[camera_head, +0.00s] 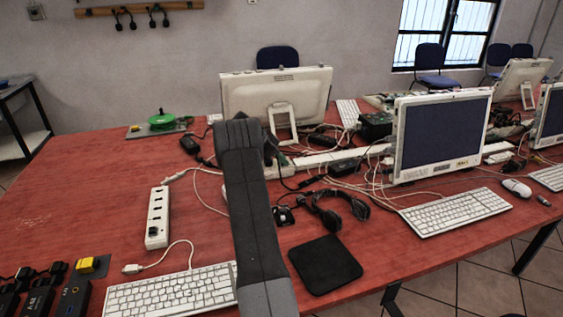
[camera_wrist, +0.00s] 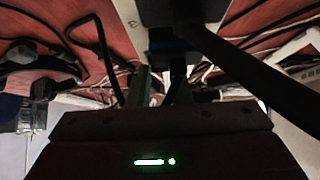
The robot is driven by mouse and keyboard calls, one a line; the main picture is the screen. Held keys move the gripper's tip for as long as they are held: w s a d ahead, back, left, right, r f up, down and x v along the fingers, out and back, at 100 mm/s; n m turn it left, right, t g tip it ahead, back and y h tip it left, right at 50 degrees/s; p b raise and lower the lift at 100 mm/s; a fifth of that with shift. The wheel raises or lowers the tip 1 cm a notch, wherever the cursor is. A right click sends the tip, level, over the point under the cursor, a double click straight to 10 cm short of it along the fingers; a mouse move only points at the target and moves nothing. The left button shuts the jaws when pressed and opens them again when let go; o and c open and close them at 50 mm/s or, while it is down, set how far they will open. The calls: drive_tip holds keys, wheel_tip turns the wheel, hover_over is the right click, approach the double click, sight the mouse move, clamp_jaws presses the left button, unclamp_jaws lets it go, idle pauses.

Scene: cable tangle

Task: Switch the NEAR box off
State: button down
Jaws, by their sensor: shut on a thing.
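My gripper (camera_wrist: 162,85) points away from the wrist camera and is shut on a narrow dark thing (camera_wrist: 178,68) that I cannot identify. That thing lies just below a pale box-like body (camera_wrist: 178,10) at the top of the wrist view. In the head view my arm reaches over the table, and its end is mostly hidden behind my own link, among cables by a pale block (camera_head: 280,168). No label or switch is readable, so I cannot tell which box is the NEAR one.
The red table (camera_head: 75,200) holds loose cables, headphones (camera_head: 335,208), a black mat (camera_head: 325,264), a white power strip (camera_head: 157,217), keyboards (camera_head: 172,292) and monitors (camera_head: 440,135). Dark boxes (camera_head: 75,296) stand at the lower left. The table's left middle is clear.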

drive_tip(key=c, duration=1.3)
unclamp_jaws()
drive_tip(key=v, duration=1.4)
drive_tip(key=x, duration=1.3)
drive_tip(key=shift+d+f, duration=0.2)
drive_tip(key=shift+f, duration=0.05)
drive_tip(key=shift+w+d+p, duration=0.15)
drive_tip(key=shift+p, duration=0.5)
